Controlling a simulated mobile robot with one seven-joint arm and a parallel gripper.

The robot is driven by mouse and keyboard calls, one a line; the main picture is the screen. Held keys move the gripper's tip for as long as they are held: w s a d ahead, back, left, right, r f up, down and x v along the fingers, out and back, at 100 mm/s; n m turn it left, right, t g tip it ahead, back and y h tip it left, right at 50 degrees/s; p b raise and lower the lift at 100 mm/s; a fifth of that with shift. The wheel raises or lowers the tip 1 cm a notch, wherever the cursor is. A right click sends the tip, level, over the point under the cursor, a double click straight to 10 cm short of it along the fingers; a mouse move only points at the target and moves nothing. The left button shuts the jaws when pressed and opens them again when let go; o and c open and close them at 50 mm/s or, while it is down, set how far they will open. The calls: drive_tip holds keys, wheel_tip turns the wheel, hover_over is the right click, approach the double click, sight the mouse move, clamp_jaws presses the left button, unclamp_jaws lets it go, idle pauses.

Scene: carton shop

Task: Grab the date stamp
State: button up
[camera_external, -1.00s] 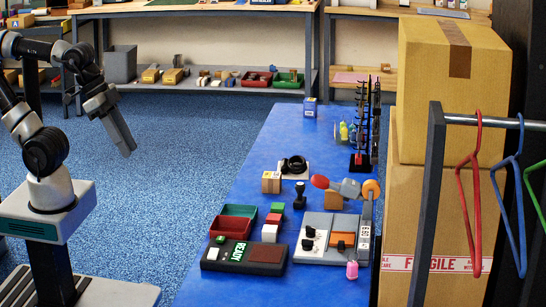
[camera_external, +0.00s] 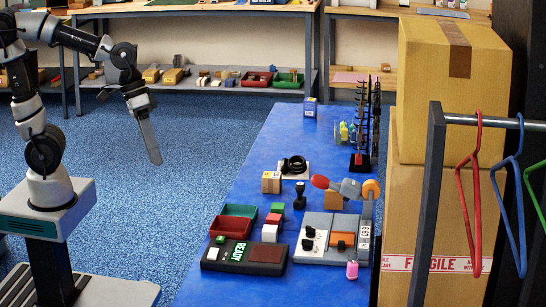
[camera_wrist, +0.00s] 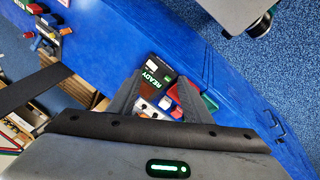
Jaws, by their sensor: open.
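A small black stamp with an upright handle (camera_external: 300,196), which looks like the date stamp, stands on the blue table behind the coloured blocks. I cannot read any marking on it. My gripper (camera_external: 154,158) hangs over the floor left of the table, pointing down, well apart from the stamp. In the wrist view my gripper (camera_wrist: 165,88) is open, its two dark fingers spread with nothing held between them. The stamp cannot be made out in the wrist view.
On the blue table (camera_external: 262,140) stand a dark device marked READY (camera_external: 245,257), red and green trays (camera_external: 233,222), a grey panel (camera_external: 326,238), a wooden block (camera_external: 271,182), black rings (camera_external: 294,165) and a dark rack (camera_external: 361,130). Stacked cartons (camera_external: 440,200) border the right side.

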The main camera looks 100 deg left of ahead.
drive_tip(key=w+a+f+n+h, duration=0.3)
drive_tip(key=w+a+f+n, duration=0.25)
drive_tip(key=w+n, duration=0.35)
drive_tip(key=n+t+y+p, duration=0.2)
drive_tip(key=n+t, duration=0.9)
drive_tip(key=n, duration=0.8)
approach(300, 184)
drive_tip(key=w+f+b, duration=0.1)
drive_tip(key=w+f, duration=0.1)
drive_tip(key=w, duration=0.1)
drive_tip(key=shift+w+d+b, duration=0.1)
drive_tip(key=shift+w+b, duration=0.2)
drive_tip(key=shift+b, duration=0.1)
drive_tip(key=shift+b+x, duration=0.75)
drive_tip(key=shift+x, duration=2.4)
drive_tip(key=shift+d+r, duration=0.1)
drive_tip(key=shift+r, duration=0.05)
drive_tip(key=c, duration=1.1)
